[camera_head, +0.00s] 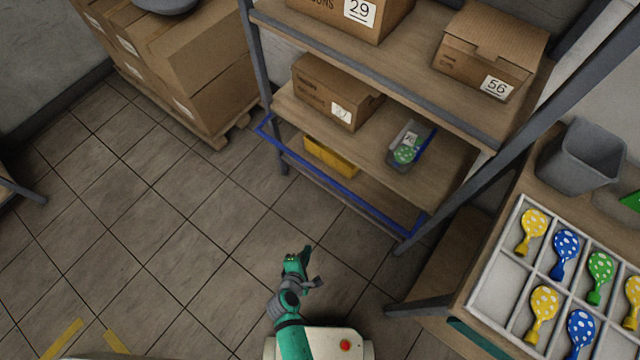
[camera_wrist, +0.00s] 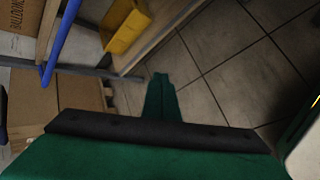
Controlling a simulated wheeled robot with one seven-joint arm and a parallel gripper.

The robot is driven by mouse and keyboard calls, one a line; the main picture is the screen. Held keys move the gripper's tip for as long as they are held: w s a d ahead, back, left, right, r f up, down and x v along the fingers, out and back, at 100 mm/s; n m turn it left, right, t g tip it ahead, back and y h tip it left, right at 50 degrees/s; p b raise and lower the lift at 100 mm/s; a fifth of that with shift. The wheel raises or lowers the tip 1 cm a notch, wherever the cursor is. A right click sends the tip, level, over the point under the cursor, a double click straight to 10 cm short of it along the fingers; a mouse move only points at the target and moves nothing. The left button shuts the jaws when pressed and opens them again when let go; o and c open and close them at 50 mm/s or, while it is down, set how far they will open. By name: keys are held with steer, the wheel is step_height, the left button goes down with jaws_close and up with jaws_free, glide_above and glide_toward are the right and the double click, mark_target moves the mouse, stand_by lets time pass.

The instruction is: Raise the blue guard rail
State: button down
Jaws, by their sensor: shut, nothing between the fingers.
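The blue guard rail (camera_head: 335,182) is a thin bar along the front of the shelving rack, with short arms bent back at both ends. In the head view its long bar appears at about the height of the lower shelf, over the floor side. In the wrist view part of the rail (camera_wrist: 62,42) shows at the upper left. My gripper (camera_head: 306,252) is green, below the rail in the head view and apart from it. Its fingers are together and empty, and they also show in the wrist view (camera_wrist: 160,80). The rail's far parts are out of the wrist view.
The rack's middle shelf (camera_head: 440,174) holds a cardboard box (camera_head: 336,91) and a grey bin (camera_head: 411,145). A yellow bin (camera_head: 330,155) sits lower. A table with a balloon tray (camera_head: 498,287) stands right. Stacked boxes (camera_head: 190,75) stand left. Tiled floor (camera_head: 150,240) is clear.

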steer(key=w+a+r+n+t+h, duration=0.1)
steer(key=w+r+n+h, duration=0.15)
steer(key=w+n, duration=0.4)
steer(key=w+a+r+n+t+h, duration=0.1)
steer(key=w+r+n+h, duration=0.2)
steer(key=w, duration=0.7)
steer(key=w+d, duration=0.5)
steer(key=w, duration=0.2)
steer(key=shift+d+f, duration=0.25)
steer(key=shift+d, duration=0.15)
steer(key=shift+w+m+h, duration=0.1)
steer(key=shift+m+h, duration=0.15)
